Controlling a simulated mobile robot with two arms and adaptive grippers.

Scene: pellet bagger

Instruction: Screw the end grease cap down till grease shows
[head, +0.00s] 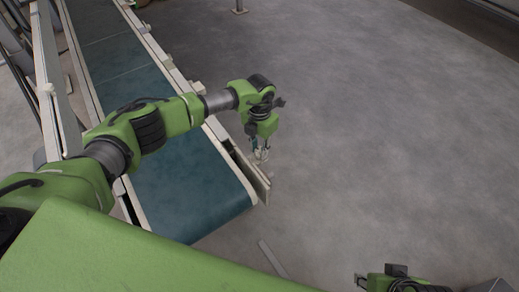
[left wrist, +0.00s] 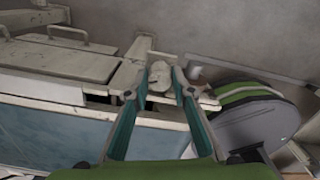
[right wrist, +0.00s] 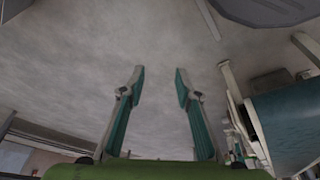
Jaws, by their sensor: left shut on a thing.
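The end grease cap (left wrist: 160,76) is a small pale, whitish piece at the end corner of the conveyor in the left wrist view. My left gripper (left wrist: 164,82) has its two fingers on either side of it and is shut on it. In the head view my left gripper (head: 261,155) points down beside the outer side rail at the conveyor's near end, and the cap is too small to make out there. No grease can be made out. My right gripper (right wrist: 160,80) is open and empty, with bare floor behind its fingers in the right wrist view.
The conveyor with a blue-green belt (head: 185,190) runs from the near end to the upper left. Its pale side rail (head: 262,188) stands close to my left gripper. The grey floor (head: 400,130) to the right is clear. A thin pale bar (head: 272,258) shows near the belt's end.

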